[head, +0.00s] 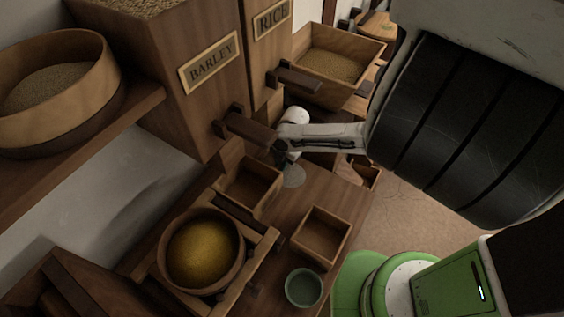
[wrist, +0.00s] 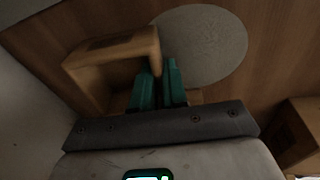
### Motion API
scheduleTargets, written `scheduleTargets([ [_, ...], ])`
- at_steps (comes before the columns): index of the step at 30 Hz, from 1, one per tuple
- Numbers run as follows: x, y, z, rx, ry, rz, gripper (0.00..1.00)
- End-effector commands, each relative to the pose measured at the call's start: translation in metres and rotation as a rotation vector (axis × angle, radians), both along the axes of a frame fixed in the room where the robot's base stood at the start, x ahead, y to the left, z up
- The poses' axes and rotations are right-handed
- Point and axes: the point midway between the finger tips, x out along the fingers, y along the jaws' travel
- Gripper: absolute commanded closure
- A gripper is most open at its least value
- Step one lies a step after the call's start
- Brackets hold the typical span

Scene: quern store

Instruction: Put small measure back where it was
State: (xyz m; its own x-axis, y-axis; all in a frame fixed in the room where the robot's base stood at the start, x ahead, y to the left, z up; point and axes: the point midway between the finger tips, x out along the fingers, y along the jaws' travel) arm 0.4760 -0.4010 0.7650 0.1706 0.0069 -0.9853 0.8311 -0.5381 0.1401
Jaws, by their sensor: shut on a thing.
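In the wrist view, the teal fingers of my gripper (wrist: 158,88) are shut on the wall of a small open wooden box, the small measure (wrist: 112,52). The box lies at the left of the fingers, beside a pale grey disc (wrist: 205,45) on the wooden surface. In the head view, my gripper (head: 284,152) is beside the barley chute, above the grey disc (head: 293,177). Its fingertips are mostly hidden there. An open square wooden box (head: 250,188) is just left of the disc, but I cannot tell for certain that it is the held one.
Another square wooden box (head: 320,238) and a green cup (head: 304,287) stand nearer.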

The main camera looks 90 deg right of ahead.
Motion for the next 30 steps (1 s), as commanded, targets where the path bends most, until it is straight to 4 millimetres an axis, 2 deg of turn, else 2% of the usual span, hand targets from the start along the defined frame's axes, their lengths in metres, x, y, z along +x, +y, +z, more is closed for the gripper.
scheduleTargets([
  [2,0.0,0.0,-0.001,0.0,0.0,0.0,1.0],
  [3,0.0,0.0,-0.002,0.0,0.0,0.0,0.86],
  [11,0.0,0.0,-0.001,0.0,0.0,0.0,0.62],
  [20,0.0,0.0,-0.005,0.001,-0.001,-0.002,0.62],
  [30,-0.002,0.0,0.037,-0.004,-0.001,0.001,0.62],
])
